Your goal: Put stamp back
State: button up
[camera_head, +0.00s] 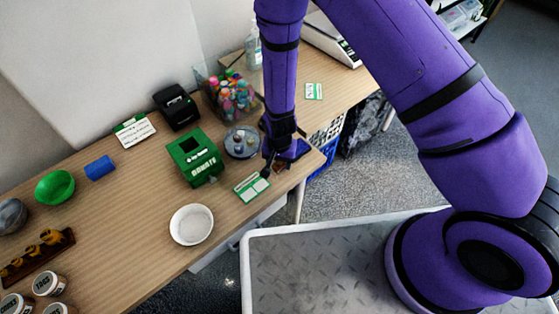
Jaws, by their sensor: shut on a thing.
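My black gripper (270,165) reaches down at the right end of the wooden table, beside the green-and-white card (252,187). It is shut on a small dark thing, likely the stamp; the fingers and arm hide most of it, and its shape is hard to make out. A round grey tray (240,153) with a few small items stands just left of the gripper.
A green donation box (195,158), a white bowl (191,225) and a bin of colourful items (231,94) stand to the left and behind. A black printer (176,107) is farther back. The table (130,198) is bare around its middle; its front edge is close to the card.

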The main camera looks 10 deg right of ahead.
jog(key=shift+f, duration=0.15)
jog(key=o, duration=0.8)
jog(key=shift+c, duration=0.2)
notch_tip(320, 180, up, 12)
jog(key=shift+r, duration=0.15)
jog(key=shift+r, duration=0.1)
